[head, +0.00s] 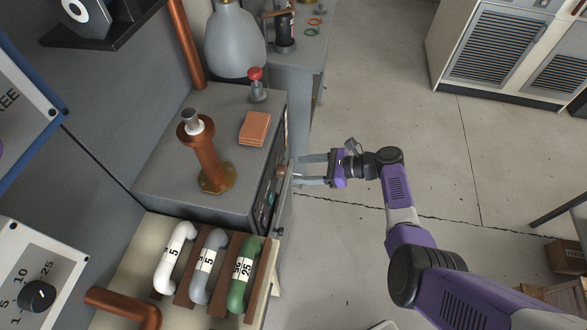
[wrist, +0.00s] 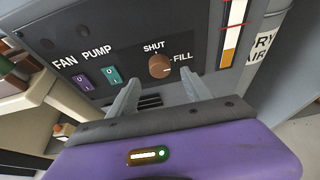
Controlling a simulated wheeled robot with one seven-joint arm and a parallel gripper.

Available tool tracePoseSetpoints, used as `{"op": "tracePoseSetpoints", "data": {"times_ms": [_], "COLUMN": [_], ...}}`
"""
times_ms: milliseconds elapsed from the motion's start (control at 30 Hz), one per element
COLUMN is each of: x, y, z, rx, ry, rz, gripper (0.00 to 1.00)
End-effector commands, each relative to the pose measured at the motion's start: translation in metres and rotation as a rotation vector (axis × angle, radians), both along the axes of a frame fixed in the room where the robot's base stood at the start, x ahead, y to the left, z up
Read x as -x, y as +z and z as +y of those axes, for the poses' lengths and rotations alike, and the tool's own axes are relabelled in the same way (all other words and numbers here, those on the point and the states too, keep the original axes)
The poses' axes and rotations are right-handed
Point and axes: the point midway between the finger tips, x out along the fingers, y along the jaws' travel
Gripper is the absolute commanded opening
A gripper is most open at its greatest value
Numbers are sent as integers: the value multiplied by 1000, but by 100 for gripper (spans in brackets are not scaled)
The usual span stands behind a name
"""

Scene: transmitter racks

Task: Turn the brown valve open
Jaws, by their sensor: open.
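The brown valve is a round knob (wrist: 160,66) on a dark panel, with SHUT printed above it and FILL to its right. I cannot tell clearly which mark it points to. In the head view the knob (head: 283,170) shows small on the side of the grey cabinet. My gripper (head: 303,170) is open, with its two fingers pointing at that side. In the wrist view the gripper (wrist: 160,84) has one fingertip on each side, just below the knob. Nothing is held between the fingers, and I cannot tell whether they touch the panel.
A purple FAN switch (wrist: 83,83) and a teal PUMP switch (wrist: 110,75) sit left of the knob. A gauge (wrist: 233,35) stands to its right. On the cabinet are a copper post (head: 207,160) and a red-topped valve (head: 256,82). The floor right of the cabinet is clear.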

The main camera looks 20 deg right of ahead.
Motion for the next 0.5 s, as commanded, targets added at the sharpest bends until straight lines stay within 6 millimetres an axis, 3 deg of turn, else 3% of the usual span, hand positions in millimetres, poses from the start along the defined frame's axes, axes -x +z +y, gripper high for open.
{"op": "tracePoseSetpoints", "data": {"times_ms": [200,500], "x": [13,14], "y": [9,10], "z": [-18,-19], "rx": [0,-1], "ry": [-1,1], "rz": [0,0], "gripper": [58,58]}}
